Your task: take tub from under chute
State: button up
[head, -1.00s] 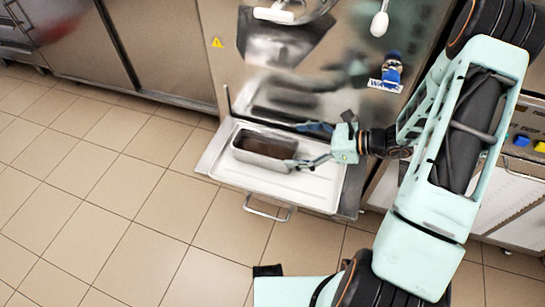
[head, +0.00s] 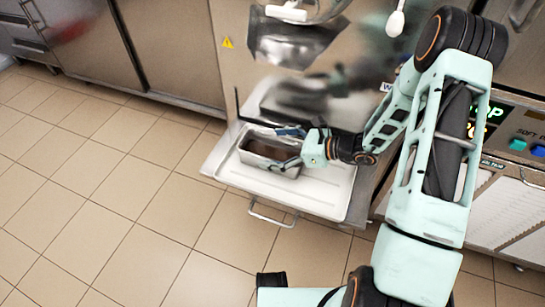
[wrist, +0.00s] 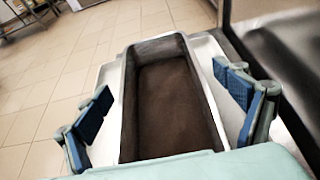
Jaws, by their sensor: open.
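The tub (head: 268,155) is a long grey metal pan with dark brown contents. It sits on a white tray (head: 318,192) below the machine's metal chute (head: 290,45). My gripper (head: 288,148) is at the tub's right end with its fingers spread. In the wrist view my gripper (wrist: 165,105) is open. Its blue-padded fingers stand one on each side of the tub (wrist: 128,110), with gaps between pads and walls. The tub's near end is hidden behind my gripper's body.
The machine's steel front (head: 245,75) rises right behind the tray. A wire handle (head: 272,215) sticks out from the tray's front. A panel with coloured buttons (head: 517,144) is at the right. Tiled floor (head: 120,200) lies open at the left.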

jog(key=c, duration=1.7)
jog(key=shift+o, duration=0.2)
jog(key=shift+r, duration=0.1)
